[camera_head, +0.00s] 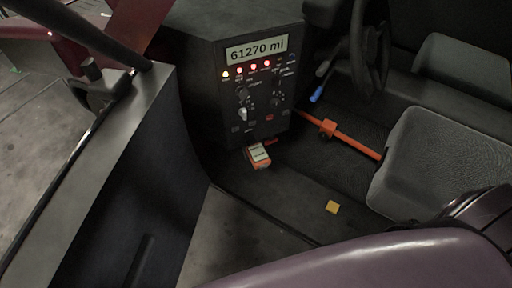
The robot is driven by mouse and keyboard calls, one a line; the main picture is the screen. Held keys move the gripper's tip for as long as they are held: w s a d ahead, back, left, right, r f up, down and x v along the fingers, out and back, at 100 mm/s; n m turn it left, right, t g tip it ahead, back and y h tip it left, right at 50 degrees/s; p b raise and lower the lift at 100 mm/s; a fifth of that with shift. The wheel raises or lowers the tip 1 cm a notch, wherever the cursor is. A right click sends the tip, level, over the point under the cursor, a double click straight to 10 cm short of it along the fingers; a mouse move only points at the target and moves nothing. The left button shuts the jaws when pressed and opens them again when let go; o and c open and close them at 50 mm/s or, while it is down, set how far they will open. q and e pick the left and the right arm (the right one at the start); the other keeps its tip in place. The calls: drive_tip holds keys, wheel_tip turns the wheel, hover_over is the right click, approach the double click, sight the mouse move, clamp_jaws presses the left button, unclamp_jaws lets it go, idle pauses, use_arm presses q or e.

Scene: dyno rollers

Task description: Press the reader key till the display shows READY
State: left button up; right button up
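An orange handheld device (259,161), which looks like the reader, sits below the dark dash panel, low in the footwell. Its small pale screen (258,152) faces up; its text is too small to read, and I cannot make out a key on it. Above it, the panel's display (256,49) reads "61270 mi". Several red and white lights are lit under that display, with small knobs and switches (243,113) lower down. Neither of my grippers can be made out in the head view, and nothing is seen touching the reader.
An orange bar (345,138) slants across the footwell. A small yellow square (332,207) lies on the floor. A steering wheel (369,48) and grey seat (442,150) stand at the right. A dark door-like panel (110,170) stands at the left. Smooth purple surfaces fill the bottom right.

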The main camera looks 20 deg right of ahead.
clamp_jaws()
drive_tip(key=shift+d, duration=0.1)
idle(1.3)
